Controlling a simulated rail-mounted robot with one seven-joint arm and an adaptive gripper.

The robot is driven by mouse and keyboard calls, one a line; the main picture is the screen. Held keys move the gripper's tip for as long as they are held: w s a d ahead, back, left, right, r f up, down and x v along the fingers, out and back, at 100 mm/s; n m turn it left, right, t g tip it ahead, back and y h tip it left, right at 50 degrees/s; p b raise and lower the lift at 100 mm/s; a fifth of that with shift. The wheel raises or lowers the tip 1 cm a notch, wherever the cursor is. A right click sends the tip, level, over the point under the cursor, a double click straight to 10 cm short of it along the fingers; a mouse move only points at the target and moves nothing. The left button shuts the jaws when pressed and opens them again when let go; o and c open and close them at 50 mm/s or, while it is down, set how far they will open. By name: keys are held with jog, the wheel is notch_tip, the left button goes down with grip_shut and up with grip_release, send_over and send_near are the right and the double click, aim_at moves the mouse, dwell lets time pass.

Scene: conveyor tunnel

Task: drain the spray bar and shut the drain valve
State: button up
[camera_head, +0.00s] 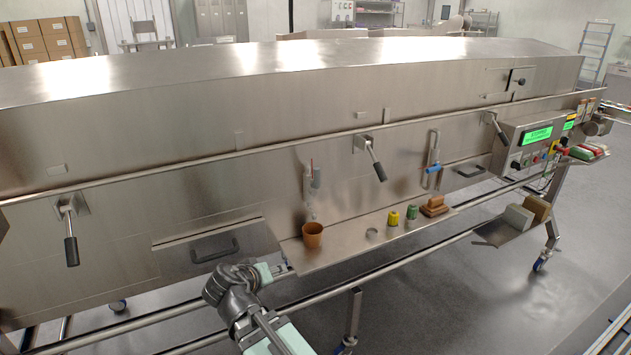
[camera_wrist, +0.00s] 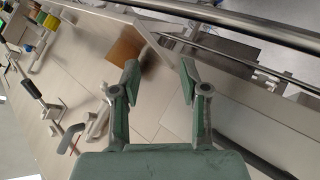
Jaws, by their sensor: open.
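A pipe fitting with a thin red lever (camera_head: 312,166) stands on the tunnel's front panel; the lever looks upright. A brown-orange cup (camera_head: 312,236) stands on the shelf below its spout; it also shows in the wrist view (camera_wrist: 125,47). A second fitting with a blue handle (camera_head: 433,168) is farther right. No label shows which is the drain valve, and I cannot see the spray bar or inside the cup. My gripper (camera_wrist: 160,76) is open and empty. In the head view my gripper (camera_head: 284,270) is low, left of the cup, by the shelf's left end.
The steel shelf (camera_head: 345,240) also holds a ring, a yellow piece (camera_head: 394,218), a green piece (camera_head: 412,212) and a brown block (camera_head: 434,206). Black-gripped levers (camera_head: 376,165) stick out from the panel. A long rail (camera_head: 400,265) runs in front of the shelf.

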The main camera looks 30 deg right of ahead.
aim_at(315, 172)
jog(key=s+d+r+m+t+h, duration=0.1)
jog(key=d+r+m+t+h, duration=0.2)
jog(key=r, duration=0.8)
jog(key=r+m+h, duration=0.4)
jog(key=r+m, duration=0.2)
jog(key=r, duration=0.6)
jog(key=p+x, duration=0.3)
jog(key=x, duration=0.2)
jog(key=p+x, duration=0.4)
jog(key=x, duration=0.2)
jog(key=p+x, duration=0.4)
jog(key=x, duration=0.2)
jog(key=shift+w+d+f, duration=0.1)
jog(key=shift+w+f, duration=0.2)
jog(key=shift+c, duration=0.3)
grip_shut()
